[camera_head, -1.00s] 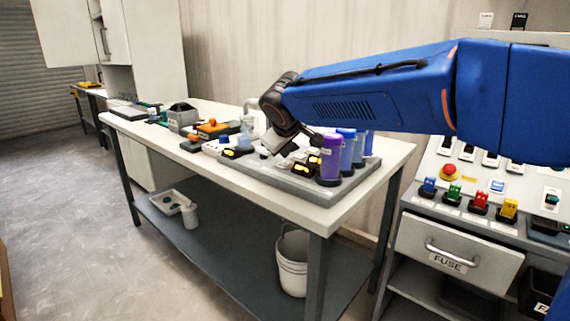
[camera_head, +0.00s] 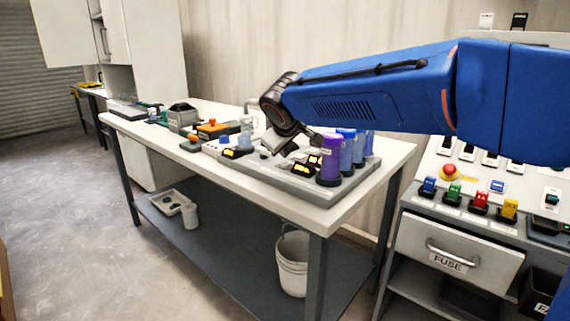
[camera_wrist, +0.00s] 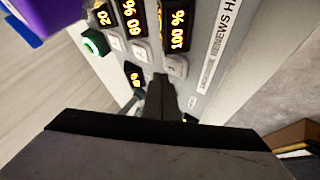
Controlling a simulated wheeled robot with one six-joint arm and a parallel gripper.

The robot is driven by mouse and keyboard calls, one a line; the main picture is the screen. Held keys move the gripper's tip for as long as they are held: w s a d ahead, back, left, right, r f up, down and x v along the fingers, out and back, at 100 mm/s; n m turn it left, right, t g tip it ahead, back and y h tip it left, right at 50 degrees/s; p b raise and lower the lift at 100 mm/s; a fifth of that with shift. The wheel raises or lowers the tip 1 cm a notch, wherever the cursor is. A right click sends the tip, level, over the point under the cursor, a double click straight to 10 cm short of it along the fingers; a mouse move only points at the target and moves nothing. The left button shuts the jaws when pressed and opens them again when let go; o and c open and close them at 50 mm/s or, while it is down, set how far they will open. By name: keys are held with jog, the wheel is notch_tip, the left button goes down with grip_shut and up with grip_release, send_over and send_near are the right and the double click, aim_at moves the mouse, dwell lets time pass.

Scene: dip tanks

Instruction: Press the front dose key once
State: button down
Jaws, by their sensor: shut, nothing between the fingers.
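The dosing panel has lit amber displays (camera_wrist: 177,25) with small pale square keys beside them. One key (camera_wrist: 176,67) sits nearest the panel's labelled edge, below the 100 % display. A second key (camera_wrist: 141,50) sits beside it, by the 60 % display. Which one is named the front dose key I cannot read. My gripper (camera_wrist: 161,82) is shut and empty, its tips close to these two keys in the wrist view. Whether they touch a key I cannot tell. In the head view my gripper (camera_head: 284,150) is low over the panel, with displays (camera_head: 302,169) beside it.
A green round button (camera_wrist: 94,42) is on the panel. Purple (camera_head: 331,158) and blue (camera_head: 347,148) cylinders stand close to the right of my gripper. A grey box (camera_head: 182,116) and orange-topped items (camera_head: 213,128) are further left on the bench (camera_head: 330,215).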

aim_at(285, 164)
jog(key=shift+f, duration=0.25)
jog(key=shift+f, duration=0.15)
jog(key=shift+f, duration=0.55)
dwell(1.3)
jog(key=shift+r, duration=0.95)
jog(key=shift+r, duration=2.5)
